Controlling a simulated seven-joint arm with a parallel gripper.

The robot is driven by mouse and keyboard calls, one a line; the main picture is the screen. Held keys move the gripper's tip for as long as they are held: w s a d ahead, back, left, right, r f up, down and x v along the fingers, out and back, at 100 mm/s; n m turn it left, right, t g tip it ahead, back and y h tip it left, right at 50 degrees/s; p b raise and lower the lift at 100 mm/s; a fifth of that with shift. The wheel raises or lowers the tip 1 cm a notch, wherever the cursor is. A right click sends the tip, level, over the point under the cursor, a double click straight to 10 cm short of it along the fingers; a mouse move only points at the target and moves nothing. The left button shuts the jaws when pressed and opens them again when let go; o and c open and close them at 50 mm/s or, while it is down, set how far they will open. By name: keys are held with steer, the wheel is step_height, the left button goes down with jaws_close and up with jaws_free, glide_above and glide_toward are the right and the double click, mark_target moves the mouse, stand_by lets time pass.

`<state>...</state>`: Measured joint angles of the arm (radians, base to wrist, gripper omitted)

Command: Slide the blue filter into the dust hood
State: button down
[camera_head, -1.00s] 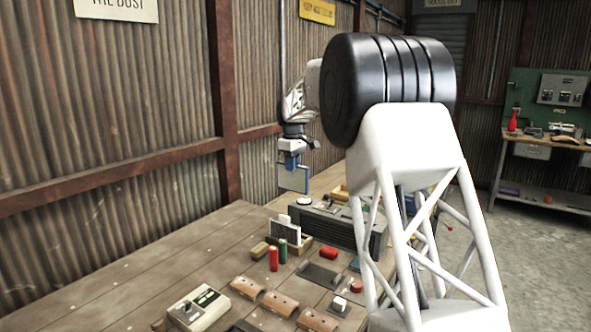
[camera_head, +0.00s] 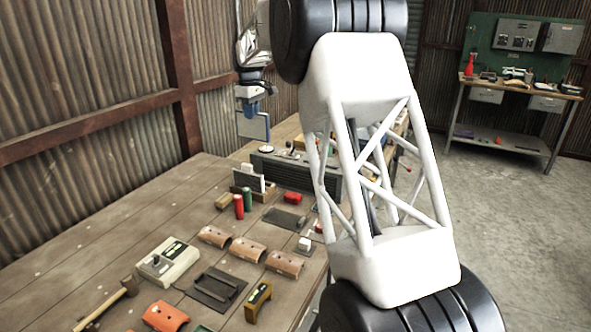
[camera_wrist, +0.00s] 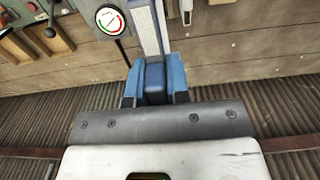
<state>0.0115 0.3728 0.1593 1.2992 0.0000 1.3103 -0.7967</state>
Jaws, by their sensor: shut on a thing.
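The blue filter (camera_head: 253,126) is a flat blue-framed panel with a grey face, hanging upright in the head view. My gripper (camera_head: 250,107) is shut on its top, and the filter is above the far left part of the bench. In the wrist view my gripper's blue fingers (camera_wrist: 155,84) are closed around the filter's blue grip, and the filter's pale, narrow edge (camera_wrist: 148,28) extends away. A long dark ribbed housing (camera_head: 296,178), which may be the dust hood, stands on the bench right of and below the filter. Its opening cannot be made out.
A round gauge (camera_wrist: 110,20) shows in the wrist view. The bench's left side (camera_head: 130,225) is mostly clear.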

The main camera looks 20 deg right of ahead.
steer(key=shift+d, duration=0.1)
steer(key=s+d+f, duration=0.1)
steer(key=s+d, duration=0.3)
steer(key=d, duration=0.6)
steer(key=s+d+f, duration=0.2)
steer(key=s+d, duration=0.3)
steer(key=d, duration=0.6)
steer(key=shift+s+d, duration=0.2)
steer(key=shift+s, duration=0.1)
steer(key=shift+f, duration=0.2)
steer(key=shift+f, duration=2.2)
steer(key=shift+f, duration=2.75)
stand_by(0.3)
